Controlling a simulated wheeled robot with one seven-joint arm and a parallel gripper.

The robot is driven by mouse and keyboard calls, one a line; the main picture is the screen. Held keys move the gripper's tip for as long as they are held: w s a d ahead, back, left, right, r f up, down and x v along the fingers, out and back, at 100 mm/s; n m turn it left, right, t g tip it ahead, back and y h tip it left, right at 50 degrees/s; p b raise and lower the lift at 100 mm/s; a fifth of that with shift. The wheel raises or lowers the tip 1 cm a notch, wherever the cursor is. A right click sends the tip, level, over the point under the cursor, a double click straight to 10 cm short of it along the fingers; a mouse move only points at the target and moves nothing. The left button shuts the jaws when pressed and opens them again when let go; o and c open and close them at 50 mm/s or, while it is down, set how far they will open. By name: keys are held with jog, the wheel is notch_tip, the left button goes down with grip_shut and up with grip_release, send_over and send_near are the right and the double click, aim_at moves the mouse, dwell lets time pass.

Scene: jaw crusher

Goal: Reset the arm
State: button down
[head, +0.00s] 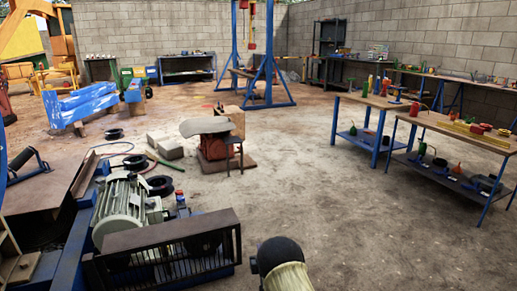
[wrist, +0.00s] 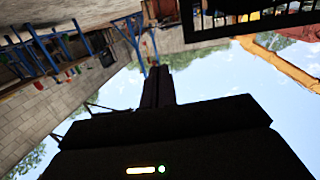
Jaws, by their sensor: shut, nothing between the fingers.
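My gripper (wrist: 158,72) shows in the wrist view as a dark silhouette in the middle. Its two fingers are together, with nothing seen between them. The wrist view is turned over, with the ground at the top and the sky below, and the gripper is clear of any object there. In the head view, part of my arm shows at the bottom centre as a black rounded end and a cream link; the gripper itself is not seen there.
A motor (head: 127,212) and a dark ribbed guard (head: 165,255) stand at lower left. Workbenches (head: 437,122) with tools stand at right. A stool-like stand (head: 213,150) and a blue gantry (head: 272,50) are further back. Open dirt floor (head: 325,205) lies in the middle and right foreground.

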jog(key=s+d+r+m+g+h+p, duration=0.1)
jog(key=s+d+r+g+h+p, duration=0.15)
jog(key=s+d+r, duration=0.45)
jog(key=s+d+r+m+g+h+p, duration=0.1)
jog(key=s+d+r+g+p, duration=0.2)
jog(key=s+r, duration=0.5)
jog(key=s+d+r+g+p, duration=0.15)
jog(key=s+r+g, duration=0.35)
jog(key=s, duration=0.9)
jog(key=s+d+r+g+p, duration=0.1)
jog(key=s+d+r+g, duration=0.35)
jog(key=s, duration=0.85)
notch_tip(320, 180, up, 39)
jog(key=a+t+p, duration=0.1)
jog(key=p, duration=3.7)
jog(key=shift+w+a+r+t, duration=0.15)
jog(key=shift+a+r+t, duration=0.05)
jog(key=shift+a+t, duration=0.1)
jog(key=shift+f, duration=0.1)
